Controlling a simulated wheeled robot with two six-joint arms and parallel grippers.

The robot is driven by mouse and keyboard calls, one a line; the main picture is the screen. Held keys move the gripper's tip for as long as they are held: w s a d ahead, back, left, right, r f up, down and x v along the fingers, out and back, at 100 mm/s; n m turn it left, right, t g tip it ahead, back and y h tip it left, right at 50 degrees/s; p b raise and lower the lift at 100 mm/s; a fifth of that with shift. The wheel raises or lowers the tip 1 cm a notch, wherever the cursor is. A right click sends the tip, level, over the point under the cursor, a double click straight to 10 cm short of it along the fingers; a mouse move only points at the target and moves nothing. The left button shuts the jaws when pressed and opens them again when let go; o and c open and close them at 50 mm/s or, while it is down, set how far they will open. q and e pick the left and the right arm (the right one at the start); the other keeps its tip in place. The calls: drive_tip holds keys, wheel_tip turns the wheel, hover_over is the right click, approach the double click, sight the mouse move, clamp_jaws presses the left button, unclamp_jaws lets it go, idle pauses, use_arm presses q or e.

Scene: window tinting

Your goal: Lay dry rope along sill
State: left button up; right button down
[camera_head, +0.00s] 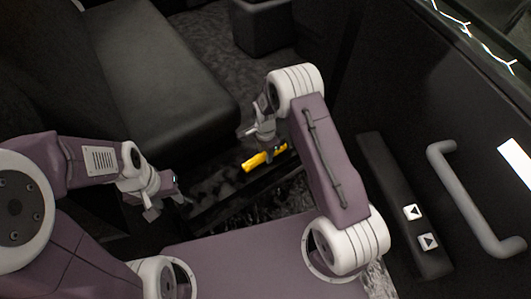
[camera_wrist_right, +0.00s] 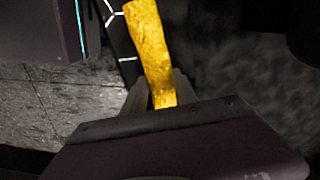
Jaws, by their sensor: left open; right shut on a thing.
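My right gripper (camera_head: 268,146) is shut on a short yellow rope-like piece (camera_head: 258,160), held low over the dark gap beside the seat. In the right wrist view the yellow piece (camera_wrist_right: 150,45) has a rough surface and stands up from between the fingers of the right gripper (camera_wrist_right: 152,92). My left gripper (camera_head: 168,196) is open and empty, to the left of the yellow piece and apart from it. A dark sill-like edge (camera_head: 235,199) runs below the yellow piece. A window's lower edge, with a jagged white line (camera_head: 466,28), shows at top right.
A black seat (camera_head: 165,90) fills the upper left. The dark door panel on the right has a grey handle (camera_head: 468,210) and an armrest with two white arrow buttons (camera_head: 413,212). A dark box (camera_head: 262,28) stands at the top. Grey carpet (camera_head: 222,68) is open beyond the seat.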

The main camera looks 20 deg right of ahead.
drive_tip(key=c, duration=0.9)
unclamp_jaws()
wheel_tip(320, 180, up, 8)
drive_tip(key=p, duration=0.4)
drive_tip(key=shift+r+p, duration=0.3)
drive_tip(key=shift+r, duration=0.25)
